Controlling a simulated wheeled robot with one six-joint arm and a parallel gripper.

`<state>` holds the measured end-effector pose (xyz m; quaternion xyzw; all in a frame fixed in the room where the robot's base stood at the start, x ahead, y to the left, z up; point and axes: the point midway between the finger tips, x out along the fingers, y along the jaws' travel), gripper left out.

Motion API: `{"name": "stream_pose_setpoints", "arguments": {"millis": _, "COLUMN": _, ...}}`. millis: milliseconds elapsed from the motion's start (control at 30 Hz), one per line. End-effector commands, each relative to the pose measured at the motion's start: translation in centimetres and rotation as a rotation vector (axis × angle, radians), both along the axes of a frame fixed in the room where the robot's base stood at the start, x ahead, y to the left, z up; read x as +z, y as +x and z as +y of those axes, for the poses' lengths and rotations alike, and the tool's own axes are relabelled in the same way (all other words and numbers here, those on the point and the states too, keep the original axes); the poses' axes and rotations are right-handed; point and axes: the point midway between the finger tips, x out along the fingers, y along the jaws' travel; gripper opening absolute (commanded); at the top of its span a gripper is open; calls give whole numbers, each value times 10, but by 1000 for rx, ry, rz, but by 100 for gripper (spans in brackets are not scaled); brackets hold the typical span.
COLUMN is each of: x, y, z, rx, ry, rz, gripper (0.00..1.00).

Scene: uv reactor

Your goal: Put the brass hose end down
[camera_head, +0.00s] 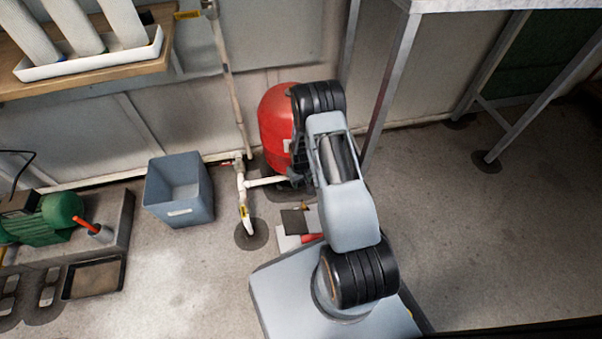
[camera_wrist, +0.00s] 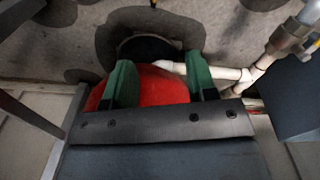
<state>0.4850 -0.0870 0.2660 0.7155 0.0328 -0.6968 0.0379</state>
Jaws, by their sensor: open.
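I cannot make out the brass hose end for certain in either view. A small brass-coloured spot (camera_head: 304,206) shows beside the dark and white flat pieces on the floor by my base, too small to identify. My gripper (camera_wrist: 161,76) shows its two green fingers spread apart in the wrist view, with nothing seen held between them. The red tank (camera_wrist: 160,88) lies beyond and below the fingers; contact cannot be told. In the head view my arm covers the gripper and part of the red tank (camera_head: 277,115).
White pipework (camera_head: 227,80) stands left of the tank, with a metal fitting (camera_wrist: 288,38) in the wrist view. A grey-blue bin (camera_head: 180,190), a green motor (camera_head: 45,220) and a dark tray (camera_head: 94,278) are at left. A metal-legged table (camera_head: 390,80) stands right; floor there is clear.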

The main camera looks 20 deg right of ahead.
Motion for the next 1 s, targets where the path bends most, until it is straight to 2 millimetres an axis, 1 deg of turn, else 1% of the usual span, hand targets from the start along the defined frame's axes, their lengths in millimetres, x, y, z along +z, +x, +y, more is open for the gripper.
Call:
{"name": "stream_pose_setpoints", "arguments": {"millis": 33, "x": 35, "y": 8, "z": 4, "rx": -2, "ry": -4, "rz": -23, "gripper": 52}}
{"name": "stream_pose_setpoints", "arguments": {"millis": 67, "x": 55, "y": 10, "z": 7, "rx": -7, "ry": -5, "rz": -31, "gripper": 52}}
{"name": "stream_pose_setpoints", "arguments": {"millis": 100, "x": 81, "y": 11, "z": 11, "rx": -11, "ry": -6, "rz": -41, "gripper": 52}}
{"name": "stream_pose_setpoints", "arguments": {"millis": 133, "x": 101, "y": 10, "z": 15, "rx": -15, "ry": -6, "rz": -48, "gripper": 52}}
{"name": "stream_pose_setpoints", "arguments": {"millis": 167, "x": 120, "y": 8, "z": 18, "rx": -20, "ry": -6, "rz": -55, "gripper": 52}}
{"name": "stream_pose_setpoints", "arguments": {"millis": 200, "x": 145, "y": 4, "z": 23, "rx": -25, "ry": -6, "rz": -65, "gripper": 52}}
{"name": "stream_pose_setpoints", "arguments": {"millis": 233, "x": 163, "y": 0, "z": 27, "rx": -29, "ry": -6, "rz": -72, "gripper": 52}}
{"name": "stream_pose_setpoints", "arguments": {"millis": 267, "x": 181, "y": -5, "z": 31, "rx": -33, "ry": -5, "rz": -79, "gripper": 52}}
{"name": "stream_pose_setpoints", "arguments": {"millis": 300, "x": 204, "y": -12, "z": 36, "rx": -39, "ry": -5, "rz": -89, "gripper": 52}}
{"name": "stream_pose_setpoints", "arguments": {"millis": 367, "x": 235, "y": -26, "z": 44, "rx": -46, "ry": -4, "rz": -105, "gripper": 52}}
{"name": "stream_pose_setpoints", "arguments": {"millis": 400, "x": 255, "y": -37, "z": 49, "rx": -52, "ry": -3, "rz": -115, "gripper": 52}}
{"name": "stream_pose_setpoints", "arguments": {"millis": 467, "x": 280, "y": -55, "z": 56, "rx": -59, "ry": -1, "rz": -129, "gripper": 52}}
{"name": "stream_pose_setpoints", "arguments": {"millis": 500, "x": 295, "y": -67, "z": 61, "rx": -64, "ry": 2, "rz": -139, "gripper": 52}}
{"name": "stream_pose_setpoints", "arguments": {"millis": 600, "x": 325, "y": -98, "z": 70, "rx": -76, "ry": 6, "rz": -160, "gripper": 52}}
{"name": "stream_pose_setpoints", "arguments": {"millis": 700, "x": 345, "y": -126, "z": 77, "rx": -86, "ry": 11, "rz": -178, "gripper": 52}}
{"name": "stream_pose_setpoints", "arguments": {"millis": 833, "x": 359, "y": -154, "z": 82, "rx": -95, "ry": 17, "rz": -194, "gripper": 52}}
{"name": "stream_pose_setpoints", "arguments": {"millis": 900, "x": 363, "y": -164, "z": 84, "rx": -98, "ry": 19, "rz": -200, "gripper": 52}}
{"name": "stream_pose_setpoints", "arguments": {"millis": 1000, "x": 366, "y": -174, "z": 86, "rx": -102, "ry": 21, "rz": -205, "gripper": 52}}
